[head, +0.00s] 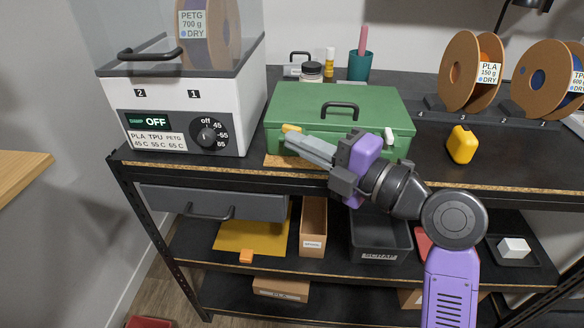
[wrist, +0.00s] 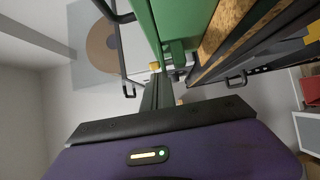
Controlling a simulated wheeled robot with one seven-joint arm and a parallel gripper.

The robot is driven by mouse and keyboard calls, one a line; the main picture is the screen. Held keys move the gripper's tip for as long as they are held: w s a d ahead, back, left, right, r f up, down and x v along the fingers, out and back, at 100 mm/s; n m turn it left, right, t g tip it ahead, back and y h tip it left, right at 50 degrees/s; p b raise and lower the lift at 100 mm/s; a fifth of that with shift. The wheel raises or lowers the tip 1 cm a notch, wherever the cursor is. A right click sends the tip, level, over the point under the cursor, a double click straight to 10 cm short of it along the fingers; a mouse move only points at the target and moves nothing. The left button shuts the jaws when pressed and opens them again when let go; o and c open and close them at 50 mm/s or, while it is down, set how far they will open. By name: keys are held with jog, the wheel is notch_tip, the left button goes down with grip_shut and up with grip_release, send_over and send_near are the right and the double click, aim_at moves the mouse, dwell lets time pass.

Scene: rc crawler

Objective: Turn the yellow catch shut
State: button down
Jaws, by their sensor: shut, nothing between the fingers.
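A green box (head: 370,101) with a dark lid handle stands closed on the bench top. The yellow catch (head: 291,128) is at the left of its front face and looks roughly level, tilted slightly. A white catch (head: 389,136) at the right of the front stands upright. My gripper (head: 288,142) is shut and empty, its fingertips just below and in front of the yellow catch. In the wrist view the yellow catch (wrist: 154,67) shows right by the fingertips (wrist: 161,78). I cannot tell whether they touch. My fingers partly cover the box's front.
A white filament dryer (head: 180,105) stands close on the left. A yellow object (head: 461,144) sits to the right on the bench, with spools (head: 471,72) behind it. A teal cup (head: 359,66) and small jars are behind the box. The bench's front edge (head: 230,165) runs below my arm.

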jog(key=n+g+b, duration=0.1)
jog(key=b, duration=0.1)
jog(key=n+g+y+b, duration=0.1)
jog(key=b, duration=0.1)
jog(key=d+g+y+b, duration=0.1)
jog(key=b, duration=0.2)
jog(key=shift+w+f+n+g, duration=0.15)
jog(key=shift+w+n+g, duration=0.25)
jog(key=shift+a, duration=0.1)
dwell(0.9)
